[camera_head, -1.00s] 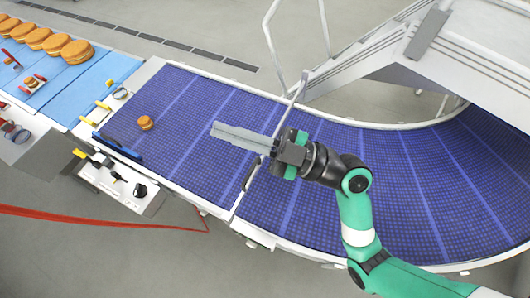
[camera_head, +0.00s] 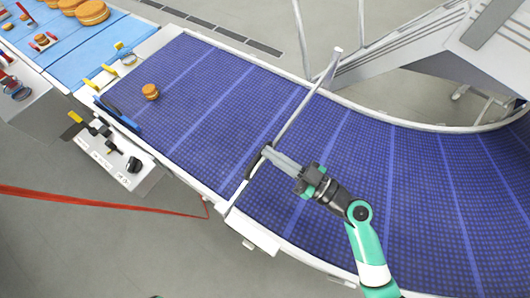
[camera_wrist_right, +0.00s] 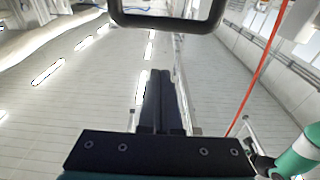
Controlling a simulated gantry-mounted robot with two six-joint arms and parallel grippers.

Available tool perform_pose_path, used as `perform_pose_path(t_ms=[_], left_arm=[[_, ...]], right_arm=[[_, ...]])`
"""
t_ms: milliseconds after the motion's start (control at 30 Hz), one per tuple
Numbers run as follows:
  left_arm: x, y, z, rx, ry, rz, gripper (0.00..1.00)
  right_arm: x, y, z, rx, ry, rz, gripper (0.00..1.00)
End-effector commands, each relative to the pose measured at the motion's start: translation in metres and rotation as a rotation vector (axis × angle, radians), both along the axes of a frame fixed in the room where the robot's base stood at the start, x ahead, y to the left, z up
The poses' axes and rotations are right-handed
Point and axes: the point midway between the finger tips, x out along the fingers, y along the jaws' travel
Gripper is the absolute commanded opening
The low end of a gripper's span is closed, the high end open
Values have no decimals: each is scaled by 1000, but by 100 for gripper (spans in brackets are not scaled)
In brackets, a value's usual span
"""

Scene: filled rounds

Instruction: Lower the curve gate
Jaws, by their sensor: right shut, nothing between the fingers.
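The curve gate (camera_head: 297,108) is a thin pale bar slanting across the blue belt. Its far end shows past the far rail, by the stair legs; I cannot tell how high it stands. A dark loop handle (camera_head: 256,163) sits near its near end. My right gripper (camera_head: 268,152) is shut and empty, with its tips beside the handle in the head view; I cannot tell whether they touch. In the right wrist view, the shut dark fingers (camera_wrist_right: 160,75) point toward the black handle loop (camera_wrist_right: 168,19), with a gap in the picture between them. My left gripper is out of view.
One filled round (camera_head: 150,91) lies on the blue belt (camera_head: 205,110), left of the gate. A control box (camera_head: 115,165) with knobs stands at the near left edge. Metal stairs (camera_head: 440,45) rise behind the belt. A red line (camera_head: 100,200) runs in front.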

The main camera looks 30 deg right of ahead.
Motion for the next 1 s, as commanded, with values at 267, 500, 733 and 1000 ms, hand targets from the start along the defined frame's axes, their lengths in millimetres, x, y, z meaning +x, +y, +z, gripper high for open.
perform_pose_path(t_ms=[267, 500, 733, 1000], left_arm=[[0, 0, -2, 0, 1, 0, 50], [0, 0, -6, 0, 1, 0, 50], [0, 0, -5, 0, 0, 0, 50], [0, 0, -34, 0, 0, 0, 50]], right_arm=[[26, 13, -20, 0, 5, -2, 0], [23, 12, -35, 0, 1, 0, 0], [22, 12, -35, -1, 0, 0, 0], [26, 24, -58, -2, -2, 28, 0]])
